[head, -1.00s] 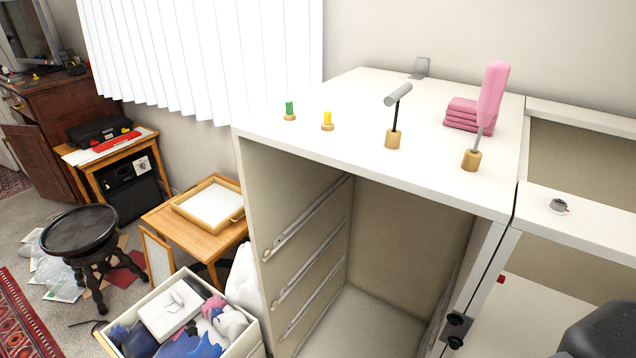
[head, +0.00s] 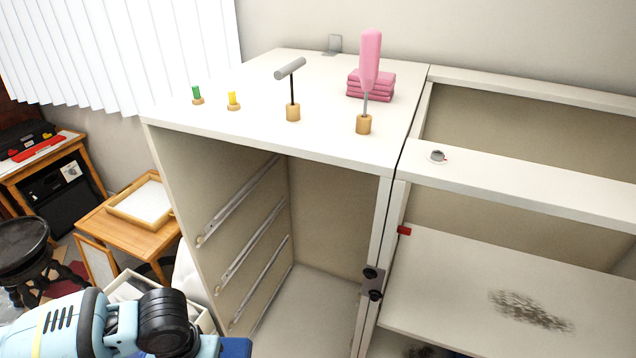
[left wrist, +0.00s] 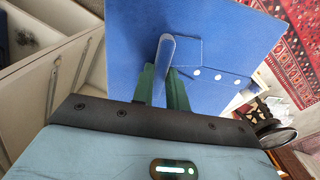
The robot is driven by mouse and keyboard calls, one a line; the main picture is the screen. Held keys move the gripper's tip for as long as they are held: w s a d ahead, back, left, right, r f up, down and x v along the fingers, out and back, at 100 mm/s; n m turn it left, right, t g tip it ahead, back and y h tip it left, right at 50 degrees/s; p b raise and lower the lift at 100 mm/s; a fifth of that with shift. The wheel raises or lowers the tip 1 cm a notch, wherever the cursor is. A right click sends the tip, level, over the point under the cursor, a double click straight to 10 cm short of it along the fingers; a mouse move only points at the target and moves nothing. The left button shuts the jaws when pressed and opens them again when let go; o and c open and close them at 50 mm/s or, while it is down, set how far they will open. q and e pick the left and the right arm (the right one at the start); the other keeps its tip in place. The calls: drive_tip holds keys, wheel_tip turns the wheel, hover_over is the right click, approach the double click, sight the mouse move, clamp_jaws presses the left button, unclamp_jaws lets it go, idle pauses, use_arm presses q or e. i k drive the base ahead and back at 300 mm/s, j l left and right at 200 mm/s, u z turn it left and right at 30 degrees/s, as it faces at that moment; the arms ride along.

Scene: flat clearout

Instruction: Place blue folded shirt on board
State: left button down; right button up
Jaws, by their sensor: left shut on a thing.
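My left gripper (left wrist: 166,92) is shut on the blue folded shirt (left wrist: 228,42). In the left wrist view the shirt is a flat blue square with a raised ridge between the green fingers and a row of white dots. In the head view only a corner of the shirt (head: 236,347) shows at the bottom edge, beside my left arm; the fingers are hidden there. No board can be made out for certain; a wood-framed white panel (head: 143,203) lies on a small wooden table at the left. My right gripper is not in view.
A white cabinet top (head: 215,130) carries pegs, a grey T-shaped stand (head: 291,90), a pink folded stack (head: 370,85) and a pink upright object (head: 369,55). Below it is an open bay with rails.

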sight(562, 321)
drive_tip(key=k+l+z, duration=0.15)
drive_tip(key=l+z, duration=0.15)
drive_tip(key=k+l+z, duration=0.1)
drive_tip(key=l+z, duration=0.2)
drive_tip(key=k+l+z, duration=0.1)
drive_tip(key=l+z, duration=0.15)
drive_tip(key=l, duration=1)
drive_tip(key=k+l, duration=0.1)
drive_tip(key=l, duration=0.4)
drive_tip(key=i, duration=0.95)
